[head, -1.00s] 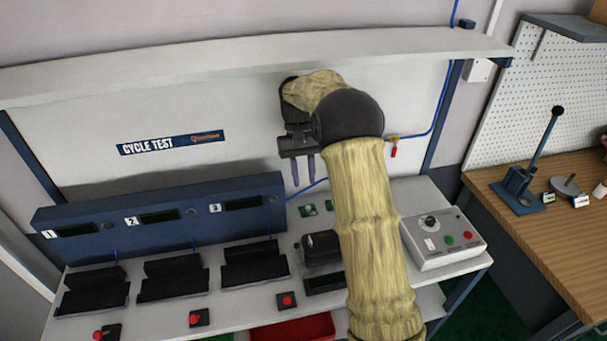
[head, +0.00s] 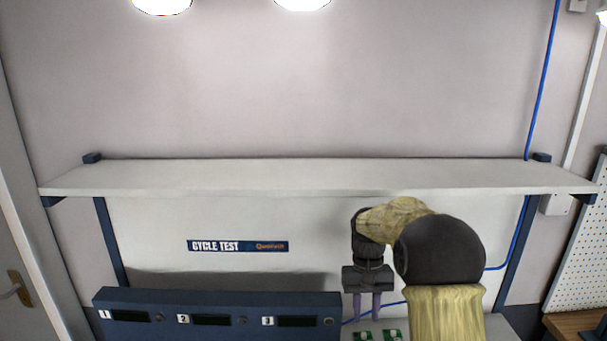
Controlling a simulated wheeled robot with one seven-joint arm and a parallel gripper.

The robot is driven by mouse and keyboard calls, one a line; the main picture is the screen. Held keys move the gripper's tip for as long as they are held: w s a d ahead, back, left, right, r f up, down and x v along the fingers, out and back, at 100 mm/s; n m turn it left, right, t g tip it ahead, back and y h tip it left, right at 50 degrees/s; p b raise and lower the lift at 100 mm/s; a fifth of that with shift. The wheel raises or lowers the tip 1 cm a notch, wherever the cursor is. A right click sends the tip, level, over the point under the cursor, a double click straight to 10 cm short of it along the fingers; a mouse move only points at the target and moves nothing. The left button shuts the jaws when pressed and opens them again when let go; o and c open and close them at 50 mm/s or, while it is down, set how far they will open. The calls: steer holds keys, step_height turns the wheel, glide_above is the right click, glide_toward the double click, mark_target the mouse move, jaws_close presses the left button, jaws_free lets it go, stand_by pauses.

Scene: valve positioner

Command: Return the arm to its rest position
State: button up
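My gripper (head: 367,305) hangs at the end of my raised arm, in front of the white back panel and below the shelf. Its two purple fingers point down with a gap between them, and nothing shows between them. My arm is bent, with a dark round joint and a yellowish cover.
A long white shelf (head: 300,178) runs above the gripper. A blue console (head: 220,310) with numbered displays stands at lower left. A blue air line (head: 540,90) runs down at right. A pegboard (head: 585,240) is at the right edge. The bench front is out of view.

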steer(key=s+f+t, duration=0.2)
steer(key=s+t, duration=0.3)
steer(key=s, duration=1.4)
steer(key=shift+s+d+f+t, duration=0.2)
steer(key=shift+s+f+t, duration=0.05)
steer(key=shift+s+t, duration=0.1)
